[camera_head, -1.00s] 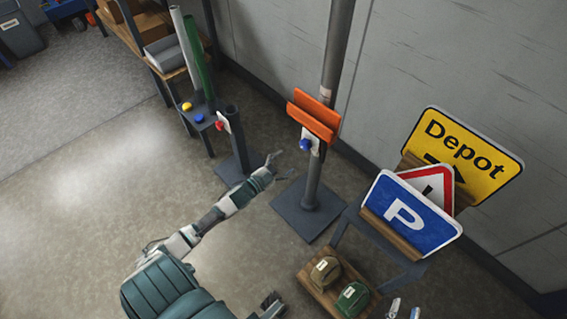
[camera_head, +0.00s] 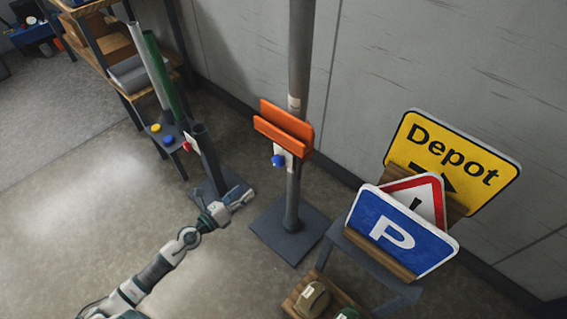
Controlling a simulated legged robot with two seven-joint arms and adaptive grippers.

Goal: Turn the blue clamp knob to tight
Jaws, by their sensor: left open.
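The blue clamp knob (camera_head: 278,160) is on a white plate below the orange clamp (camera_head: 284,130) on the grey post (camera_head: 294,198). My left gripper (camera_head: 246,196) is open and empty, to the lower left of the knob in the picture and apart from it. It appears in front of the base of the shorter dark post. The knob is in plain sight, but its turn marking is too small to read. My right gripper is out of view.
A shorter dark post (camera_head: 208,160) with a red knob (camera_head: 187,146) stands left. A rack holds Depot (camera_head: 440,150), warning and P signs (camera_head: 400,235) at right. Caps lie in a wooden tray (camera_head: 292,303) at the bottom.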

